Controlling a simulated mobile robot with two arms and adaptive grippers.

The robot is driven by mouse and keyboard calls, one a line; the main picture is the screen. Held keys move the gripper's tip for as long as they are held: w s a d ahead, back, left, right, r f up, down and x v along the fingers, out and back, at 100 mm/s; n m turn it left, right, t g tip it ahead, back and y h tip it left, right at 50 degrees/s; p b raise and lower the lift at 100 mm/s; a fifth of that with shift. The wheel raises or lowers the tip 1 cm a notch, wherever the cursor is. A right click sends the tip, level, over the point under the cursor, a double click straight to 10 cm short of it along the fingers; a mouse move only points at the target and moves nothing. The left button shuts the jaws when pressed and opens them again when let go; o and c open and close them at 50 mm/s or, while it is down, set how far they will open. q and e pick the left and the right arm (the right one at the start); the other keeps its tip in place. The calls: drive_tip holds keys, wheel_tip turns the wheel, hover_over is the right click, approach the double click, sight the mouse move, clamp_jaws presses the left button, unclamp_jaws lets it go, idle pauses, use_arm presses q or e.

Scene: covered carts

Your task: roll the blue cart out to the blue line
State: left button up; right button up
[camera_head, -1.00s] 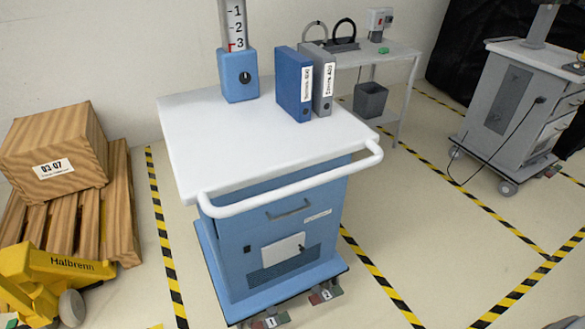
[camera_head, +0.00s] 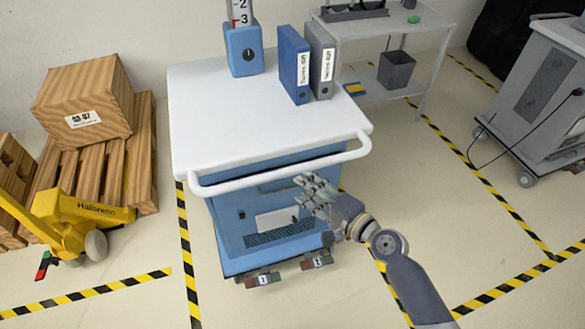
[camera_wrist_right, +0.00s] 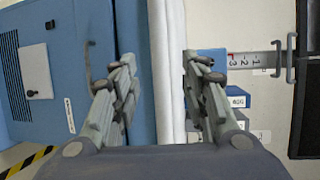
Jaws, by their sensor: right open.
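The blue cart (camera_head: 228,218) stands upright on the floor with a white top (camera_head: 255,110) and a white push handle (camera_head: 235,183) along its front. Its blue front and white handle bar (camera_wrist_right: 166,70) also show in the right wrist view. My right gripper (camera_head: 312,190) is open in front of the cart, just below the handle in the picture. In the right wrist view its two fingers (camera_wrist_right: 160,85) stand apart, with the white bar in the gap beyond them; contact cannot be told. My left gripper is out of view. No blue line is visible.
Pedals marked 1 (camera_head: 263,280) and 2 (camera_head: 317,262) sit at the cart's foot. Binders (camera_head: 294,66) and a blue box with a scale (camera_head: 243,50) stand on top. A yellow pallet truck (camera_head: 75,222) is left, a grey cart (camera_head: 540,95) right. Floor before the cart is open.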

sight(287, 175)
drive_tip(key=x, duration=0.9)
drive_tip(key=shift+w+a+f, duration=0.1)
drive_tip(key=shift+w+a, duration=0.15)
drive_tip(key=shift+w, duration=0.05)
clamp_jaws()
